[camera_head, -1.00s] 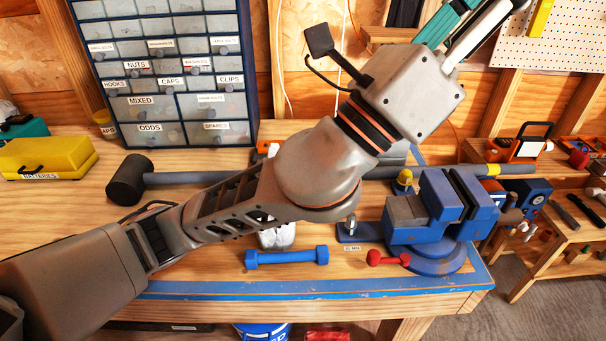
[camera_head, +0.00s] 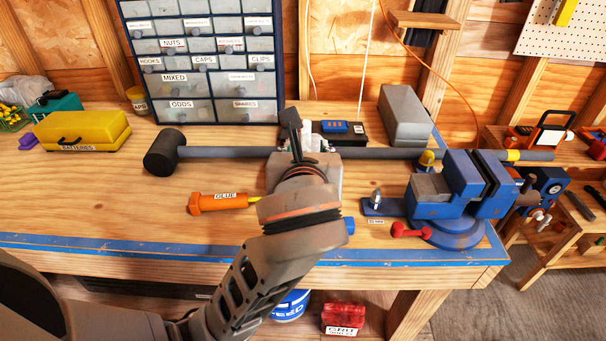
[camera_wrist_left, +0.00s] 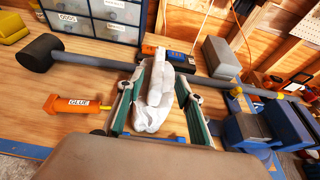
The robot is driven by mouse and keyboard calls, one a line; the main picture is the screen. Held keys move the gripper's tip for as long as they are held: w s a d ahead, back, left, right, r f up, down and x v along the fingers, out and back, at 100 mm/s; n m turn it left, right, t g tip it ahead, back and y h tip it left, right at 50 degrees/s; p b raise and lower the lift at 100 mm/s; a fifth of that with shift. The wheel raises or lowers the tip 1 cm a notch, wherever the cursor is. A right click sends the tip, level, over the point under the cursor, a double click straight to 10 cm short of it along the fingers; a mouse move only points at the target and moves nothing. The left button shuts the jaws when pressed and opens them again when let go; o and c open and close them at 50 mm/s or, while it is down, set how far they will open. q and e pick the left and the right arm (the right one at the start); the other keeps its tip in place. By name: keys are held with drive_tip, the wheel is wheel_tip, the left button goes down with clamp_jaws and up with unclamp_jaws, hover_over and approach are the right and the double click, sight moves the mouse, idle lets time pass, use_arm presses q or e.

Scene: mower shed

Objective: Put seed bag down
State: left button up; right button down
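A white, crumpled, soft-looking thing (camera_wrist_left: 155,95) lies on the bench in the left wrist view. I cannot tell whether it is the seed bag; no seed-bag label is readable. My left gripper (camera_wrist_left: 163,78) is open, its two green-padded fingers on either side of it, with a gap on the right. Whether the left finger touches it is unclear. In the head view my left wrist and gripper body hide most of the white thing; only a bit of white (camera_head: 306,136) shows beyond. My right gripper is not in view.
An orange glue tube (camera_head: 220,203) lies left of my gripper. A long-handled mallet (camera_head: 165,152) lies across the bench behind. A blue vise (camera_head: 460,195) stands at right. A blue bucket (camera_head: 289,306) and red grit bag (camera_head: 342,318) are below. Bare bench shows at left.

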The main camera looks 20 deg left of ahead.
sight(305, 141)
use_arm(q)
drive_tip(key=x, duration=0.7)
drive_tip(key=shift+w+a+f, duration=0.1)
drive_tip(key=shift+w+a, duration=0.15)
drive_tip(key=shift+w, duration=0.1)
clamp_jaws()
